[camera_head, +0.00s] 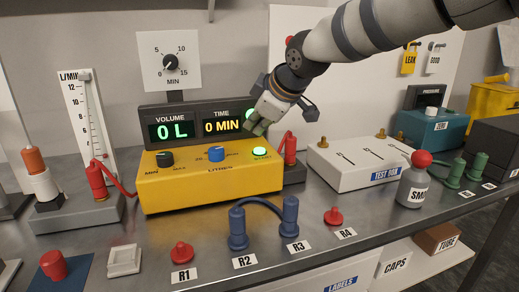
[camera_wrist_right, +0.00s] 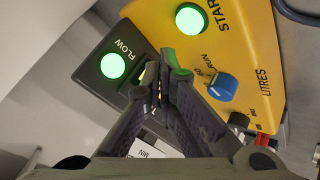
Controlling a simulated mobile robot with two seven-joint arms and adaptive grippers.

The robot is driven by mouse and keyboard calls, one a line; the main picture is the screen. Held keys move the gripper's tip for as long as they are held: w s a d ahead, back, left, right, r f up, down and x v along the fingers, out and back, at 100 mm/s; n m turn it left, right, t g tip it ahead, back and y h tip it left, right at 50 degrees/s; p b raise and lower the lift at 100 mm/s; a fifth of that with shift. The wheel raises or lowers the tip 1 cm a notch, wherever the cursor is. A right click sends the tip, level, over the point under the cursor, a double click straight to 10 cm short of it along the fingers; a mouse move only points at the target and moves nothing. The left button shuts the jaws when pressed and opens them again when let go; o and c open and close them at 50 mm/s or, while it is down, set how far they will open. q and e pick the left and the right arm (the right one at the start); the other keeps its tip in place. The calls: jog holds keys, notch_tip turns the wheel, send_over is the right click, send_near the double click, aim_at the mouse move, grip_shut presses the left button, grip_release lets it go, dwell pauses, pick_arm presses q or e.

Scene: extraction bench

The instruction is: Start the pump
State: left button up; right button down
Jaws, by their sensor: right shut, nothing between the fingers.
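The yellow pump box (camera_head: 200,191) stands on the bench with a black knob (camera_head: 165,159), a blue LITRES knob (camera_head: 216,153) and a START button (camera_head: 260,152) lit green. Behind it a dark display (camera_head: 152,118) reads VOLUME 0 L and TIME 0 MIN. My right gripper (camera_head: 259,128) is shut and empty, above and behind the START button, in front of the display's right end. In the right wrist view, its fingertips (camera_wrist_right: 163,75) lie between the green FLOW light (camera_wrist_right: 113,66) and the START button (camera_wrist_right: 191,18), apart from both in the picture. My left gripper is out of view.
A flow meter (camera_head: 90,115) stands at the left. Red and blue fittings (camera_head: 238,228) line the bench front. A dial (camera_head: 170,62) hangs above the display.

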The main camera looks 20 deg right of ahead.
aim_at(257, 150)
jog(key=shift+r, duration=1.55)
